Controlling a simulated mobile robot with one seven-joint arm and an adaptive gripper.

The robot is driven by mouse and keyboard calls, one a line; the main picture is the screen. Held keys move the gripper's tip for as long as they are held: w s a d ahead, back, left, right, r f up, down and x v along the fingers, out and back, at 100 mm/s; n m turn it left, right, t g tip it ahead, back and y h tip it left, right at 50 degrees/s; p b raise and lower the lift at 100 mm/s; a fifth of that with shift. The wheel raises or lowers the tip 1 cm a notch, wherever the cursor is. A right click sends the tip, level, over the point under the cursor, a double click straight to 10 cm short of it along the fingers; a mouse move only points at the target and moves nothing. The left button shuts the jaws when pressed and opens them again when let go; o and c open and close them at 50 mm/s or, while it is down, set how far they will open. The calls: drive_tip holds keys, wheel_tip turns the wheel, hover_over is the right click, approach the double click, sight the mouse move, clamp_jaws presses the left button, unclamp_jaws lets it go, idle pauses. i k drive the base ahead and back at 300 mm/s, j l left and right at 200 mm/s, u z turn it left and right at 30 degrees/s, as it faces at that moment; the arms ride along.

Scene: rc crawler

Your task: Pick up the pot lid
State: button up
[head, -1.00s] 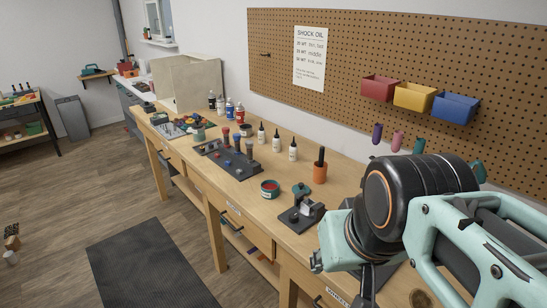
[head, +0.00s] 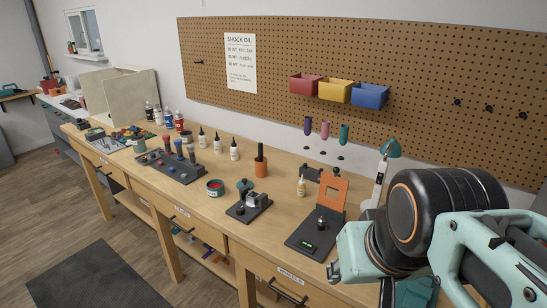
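A small teal pot (head: 215,188) with red contents and no lid on it stands on the workbench (head: 262,228) in the head view. A small teal round piece (head: 246,184) shows just behind a dark stand (head: 249,205) to its right. It may be the pot lid, but it is partly hidden and too small to be sure. My arm fills the lower right of the view.
An orange cup (head: 261,167), dropper bottles (head: 234,149) and a rack of tools (head: 171,165) stand on the bench. Coloured bins (head: 338,91) hang on the pegboard (head: 420,75).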

sight(242, 183)
drive_tip(key=z, duration=1.25)
drive_tip(key=j+z, duration=0.55)
drive_tip(key=j, duration=0.95)
drive_tip(key=k+j, duration=0.15)
drive_tip(key=j, duration=1.75)
drive_tip(key=k+j, duration=0.15)
drive_tip(key=j, duration=0.8)
drive_tip(key=k+j+z, duration=0.3)
drive_tip(key=k+j, duration=0.1)
drive_tip(key=j, duration=0.05)
